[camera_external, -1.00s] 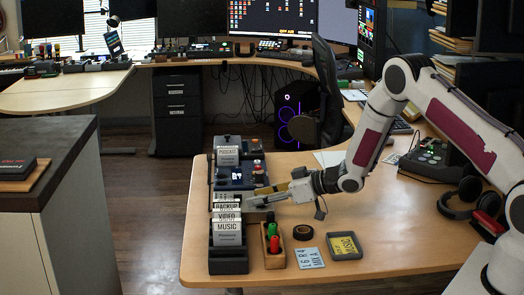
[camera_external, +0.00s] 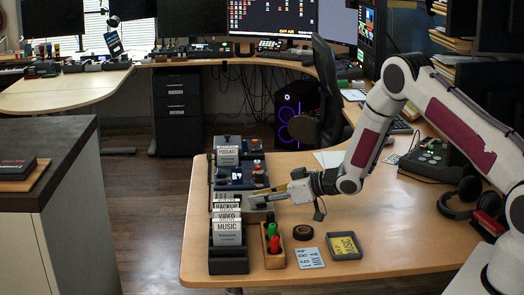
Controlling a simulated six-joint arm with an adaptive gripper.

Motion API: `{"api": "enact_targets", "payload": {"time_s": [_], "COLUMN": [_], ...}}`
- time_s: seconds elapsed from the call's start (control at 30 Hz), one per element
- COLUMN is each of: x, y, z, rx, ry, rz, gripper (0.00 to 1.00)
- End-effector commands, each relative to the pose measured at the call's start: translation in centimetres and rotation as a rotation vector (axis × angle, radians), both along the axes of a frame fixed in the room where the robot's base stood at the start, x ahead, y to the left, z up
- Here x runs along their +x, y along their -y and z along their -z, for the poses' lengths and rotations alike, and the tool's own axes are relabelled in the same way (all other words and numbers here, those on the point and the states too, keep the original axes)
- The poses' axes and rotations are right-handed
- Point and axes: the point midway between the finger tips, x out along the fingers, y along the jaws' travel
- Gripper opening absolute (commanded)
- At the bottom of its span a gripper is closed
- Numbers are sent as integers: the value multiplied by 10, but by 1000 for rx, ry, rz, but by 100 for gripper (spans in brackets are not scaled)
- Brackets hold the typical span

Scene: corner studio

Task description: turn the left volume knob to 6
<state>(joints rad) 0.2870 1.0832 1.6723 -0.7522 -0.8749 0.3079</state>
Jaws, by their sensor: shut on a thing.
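My gripper (camera_external: 245,204) reaches in from the right, low at the near end of a blue-grey control unit (camera_external: 236,178) on the wooden desk. Its fingers are shut, with their tips at the unit's near part, just behind the row of labelled cards. The left volume knob is hidden by the fingers or too small to make out. Its pointer and the scale numbers cannot be read.
A dark rack of upright cards (camera_external: 228,240) stands close in front of my fingers. Beside it are a wooden holder with red and green markers (camera_external: 273,245), a roll of tape (camera_external: 302,232) and a yellow-topped tray (camera_external: 344,246). The desk's front right is clear.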

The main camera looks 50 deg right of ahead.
Motion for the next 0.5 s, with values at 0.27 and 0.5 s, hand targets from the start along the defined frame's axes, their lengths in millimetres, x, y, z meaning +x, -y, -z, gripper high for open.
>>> {"api": "enact_targets", "payload": {"time_s": [0.27, 0.5], "x": [-1, -1], "y": [-1, -2], "z": [0, 0], "rx": [1, 1], "ry": [-1, -2], "rz": [86, 182], "gripper": [0, 0]}}
